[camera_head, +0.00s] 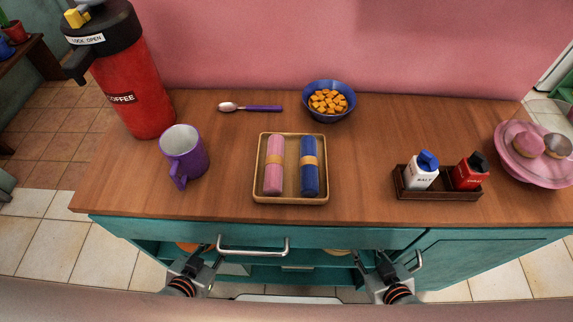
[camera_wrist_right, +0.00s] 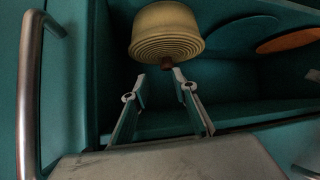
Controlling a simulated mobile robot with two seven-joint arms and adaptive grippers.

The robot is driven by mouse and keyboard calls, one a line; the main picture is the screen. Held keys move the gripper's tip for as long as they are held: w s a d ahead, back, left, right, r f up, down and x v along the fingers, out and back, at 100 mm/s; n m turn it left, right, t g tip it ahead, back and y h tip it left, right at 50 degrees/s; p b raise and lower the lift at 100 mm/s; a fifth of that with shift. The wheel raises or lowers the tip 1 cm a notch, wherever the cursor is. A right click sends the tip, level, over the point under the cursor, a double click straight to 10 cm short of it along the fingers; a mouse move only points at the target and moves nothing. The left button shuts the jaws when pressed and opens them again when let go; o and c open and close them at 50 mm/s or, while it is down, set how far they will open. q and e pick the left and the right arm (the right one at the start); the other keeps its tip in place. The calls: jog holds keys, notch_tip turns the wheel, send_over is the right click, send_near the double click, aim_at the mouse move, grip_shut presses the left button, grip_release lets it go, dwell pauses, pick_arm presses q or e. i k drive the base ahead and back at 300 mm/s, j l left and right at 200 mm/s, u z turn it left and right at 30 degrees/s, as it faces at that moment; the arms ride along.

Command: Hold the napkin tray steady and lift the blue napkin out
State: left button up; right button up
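The wooden napkin tray (camera_head: 291,199) lies on the counter, in the middle of the head view. The blue napkin (camera_head: 309,181), rolled with a tan band, lies in its right half. A pink napkin (camera_head: 273,180) with the same band lies beside it on the left. My left gripper (camera_head: 208,252) is empty and looks open, in front of the counter's front edge and below the tray. My right gripper (camera_head: 372,258) is open and empty, also below the counter edge; its spread fingers (camera_wrist_right: 159,76) show in the right wrist view. Neither gripper touches the tray or napkins.
A purple mug (camera_head: 186,152) and red coffee dispenser (camera_head: 136,90) stand left. A spoon (camera_head: 262,108) and blue bowl (camera_head: 341,116) are behind the tray. A shaker caddy (camera_head: 430,194) and pink plate (camera_head: 520,170) are right. A drawer handle (camera_head: 252,251) projects between my grippers.

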aim_at(309, 167)
jog(key=k, duration=1)
